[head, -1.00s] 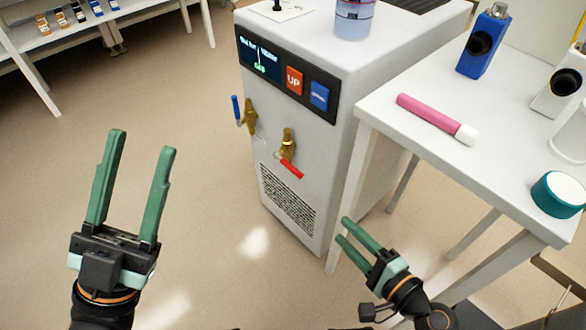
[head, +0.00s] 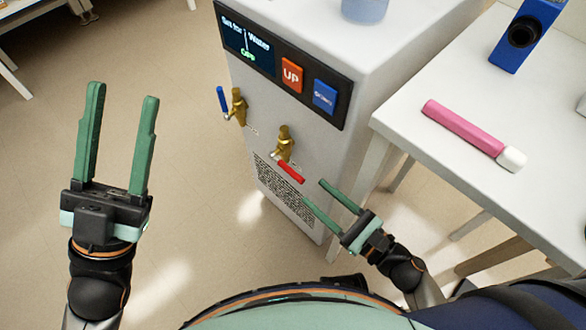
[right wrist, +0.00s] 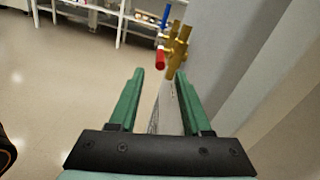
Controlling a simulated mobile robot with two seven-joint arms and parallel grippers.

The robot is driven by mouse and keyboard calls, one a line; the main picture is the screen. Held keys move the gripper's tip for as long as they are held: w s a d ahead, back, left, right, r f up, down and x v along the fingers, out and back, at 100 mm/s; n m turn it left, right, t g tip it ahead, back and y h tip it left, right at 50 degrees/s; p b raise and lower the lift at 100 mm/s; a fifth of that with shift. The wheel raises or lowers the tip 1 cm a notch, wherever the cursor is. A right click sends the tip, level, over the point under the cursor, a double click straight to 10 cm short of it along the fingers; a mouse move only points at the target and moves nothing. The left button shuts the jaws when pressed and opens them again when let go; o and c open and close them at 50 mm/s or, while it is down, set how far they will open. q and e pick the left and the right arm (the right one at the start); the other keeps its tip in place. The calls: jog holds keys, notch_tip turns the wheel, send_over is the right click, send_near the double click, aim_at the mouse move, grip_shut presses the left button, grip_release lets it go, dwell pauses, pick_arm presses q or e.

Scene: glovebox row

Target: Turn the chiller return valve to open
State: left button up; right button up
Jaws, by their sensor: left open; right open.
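The chiller (head: 300,150) is a white-grey box with a dark display panel. Two brass valves stick out of its front. One valve has a blue handle (head: 221,99) standing roughly upright. The other has a red handle (head: 290,172) slanting down to the right. I cannot read which is the return valve. My right gripper (head: 322,192) is open and empty, just below and right of the red handle, apart from it. In the right wrist view, the red handle (right wrist: 160,57) shows beyond the open fingers. My left gripper (head: 123,92) is open and empty, left of the chiller.
A white table (head: 430,165) stands right of the chiller, close to my right arm. It holds a pink marker-like tube (head: 465,128) and a blue device (head: 525,35). The floor left of the chiller is clear.

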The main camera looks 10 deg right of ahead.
aim_at(282, 164)
jog(key=x, duration=0.8)
jog(key=shift+w, duration=0.1)
grip_shut()
dwell(1.2)
